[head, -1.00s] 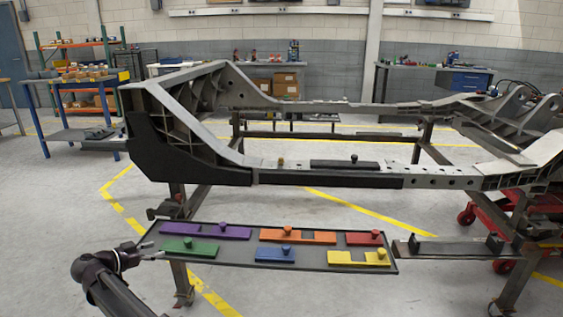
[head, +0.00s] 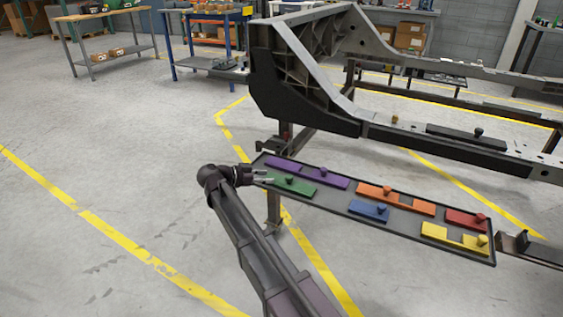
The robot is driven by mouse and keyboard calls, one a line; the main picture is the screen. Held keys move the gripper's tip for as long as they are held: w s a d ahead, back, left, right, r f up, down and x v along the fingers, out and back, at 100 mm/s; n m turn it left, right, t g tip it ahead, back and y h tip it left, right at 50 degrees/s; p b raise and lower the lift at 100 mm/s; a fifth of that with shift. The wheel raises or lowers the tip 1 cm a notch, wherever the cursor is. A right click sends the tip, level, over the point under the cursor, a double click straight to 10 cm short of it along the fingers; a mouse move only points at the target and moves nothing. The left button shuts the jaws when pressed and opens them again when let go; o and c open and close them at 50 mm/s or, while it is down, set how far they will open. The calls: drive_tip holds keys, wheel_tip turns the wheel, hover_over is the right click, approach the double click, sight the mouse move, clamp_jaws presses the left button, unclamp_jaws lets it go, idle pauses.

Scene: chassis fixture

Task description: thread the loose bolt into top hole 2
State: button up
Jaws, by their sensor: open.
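My gripper (head: 265,178) is open and empty at the left end of the tray, beside the green plate (head: 290,183). A small brass-coloured bolt (head: 394,119) stands upright on the top of the near chassis rail (head: 440,147). I cannot tell whether it is loose or seated in a hole. To its right a black plate with a dark knob (head: 478,132) lies on the same rail. The rail's top holes are too small to tell apart here, and the rail's right part is cut off by the picture edge.
The dark tray (head: 335,205) holds purple, green, orange, blue, red and yellow knobbed plates. A dark bracket (head: 522,243) sits at its right end. The chassis's tall end (head: 300,80) rises behind the tray. Open floor lies to the left.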

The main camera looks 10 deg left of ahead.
drive_tip(key=s+d+r+n+g+y+p, duration=0.2)
drive_tip(key=s+d+r+n+g+p, duration=0.1)
drive_tip(key=d+r+p, duration=0.75)
drive_tip(key=s+d+r+n+g+y+p, duration=0.2)
drive_tip(key=s+d+r+g+p, duration=0.15)
drive_tip(key=d+r+p, duration=0.7)
drive_tip(key=s+d+r+n+y+p, duration=0.1)
drive_tip(key=s+d+r+y+p, duration=0.1)
drive_tip(key=s+d+r+p, duration=0.2)
drive_tip(key=s+d+r+n+g+y+p, duration=0.1)
drive_tip(key=s+d+r+n+y+p, duration=0.1)
drive_tip(key=r+p, duration=0.8)
drive_tip(key=s+d+r+n+y+p, duration=0.2)
drive_tip(key=s+d+r+p, duration=0.4)
drive_tip(key=p, duration=1.3)
wheel_tip(320, 180, up, 2)
drive_tip(key=shift+s+r+y+p, duration=0.1)
drive_tip(key=shift+s+y+p, duration=0.2)
drive_tip(key=shift+s+y, duration=0.45)
drive_tip(key=shift+s+d+g, duration=0.1)
drive_tip(key=shift+d+g, duration=0.05)
drive_tip(key=shift+g, duration=0.1)
